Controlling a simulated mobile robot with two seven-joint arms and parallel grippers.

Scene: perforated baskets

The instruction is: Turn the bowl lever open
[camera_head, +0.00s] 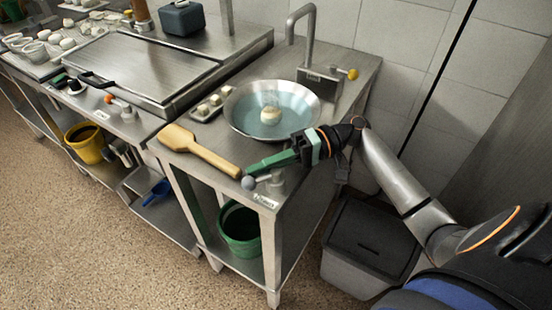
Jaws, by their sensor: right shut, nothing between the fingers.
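A wide metal bowl (235,112) of water is set in the right-hand counter, with a pale round item in the water. A small lever with a grey ball knob (248,183) sits at the counter's front edge, above a white label. The knob points left. My right gripper (252,170) has green fingers. It is shut and empty, reaching in from the right just above the knob. I cannot tell whether it touches the lever. The fingers partly cover the lever's arm. My left gripper is not in view.
A wooden paddle (199,151) lies left of the lever. A faucet (310,45) and a yellow-knobbed lever (352,73) stand behind the bowl. Another lever with an orange knob (109,99) is on the left counter. A green bucket (240,240) sits below, and a grey bin (365,255) stands right.

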